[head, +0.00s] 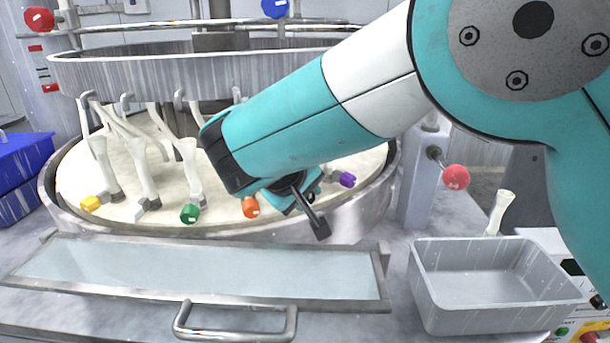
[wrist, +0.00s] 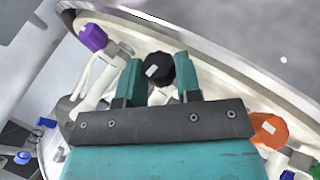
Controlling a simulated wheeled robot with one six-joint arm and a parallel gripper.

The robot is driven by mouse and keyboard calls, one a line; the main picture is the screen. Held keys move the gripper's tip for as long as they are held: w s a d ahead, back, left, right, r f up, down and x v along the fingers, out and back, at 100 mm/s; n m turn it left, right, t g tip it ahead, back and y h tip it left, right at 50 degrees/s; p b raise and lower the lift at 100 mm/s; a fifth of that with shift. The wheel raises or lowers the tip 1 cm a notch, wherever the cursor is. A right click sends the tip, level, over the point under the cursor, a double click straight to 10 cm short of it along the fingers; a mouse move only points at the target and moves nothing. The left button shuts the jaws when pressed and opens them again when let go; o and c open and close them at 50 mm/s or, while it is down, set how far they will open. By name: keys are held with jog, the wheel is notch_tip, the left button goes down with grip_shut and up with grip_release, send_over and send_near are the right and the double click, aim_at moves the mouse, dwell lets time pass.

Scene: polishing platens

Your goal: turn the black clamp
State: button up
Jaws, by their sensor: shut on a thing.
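The black clamp (wrist: 159,67) is a dark knob with a pale mark on top, seen in the wrist view between the two teal fingers of my gripper (wrist: 159,78). My gripper is shut on it at the platen's rim. In the head view my gripper (head: 296,196) reaches down over the front of the platen between the orange clamp (head: 251,207) and the purple clamp (head: 347,179). There my own wrist hides the black clamp.
Several other clamps line the round platen (head: 75,170), among them yellow (head: 91,203), white (head: 141,210) and green (head: 190,213). A glass-topped hatch (head: 200,270) lies in front. A grey bin (head: 492,270) stands at the right, below a red knob (head: 456,177).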

jog(key=shift+h, duration=0.3)
jog(key=o, duration=0.9)
jog(key=shift+d, duration=0.1)
jog(key=shift+s+f, duration=0.1)
jog(key=shift+f, duration=0.05)
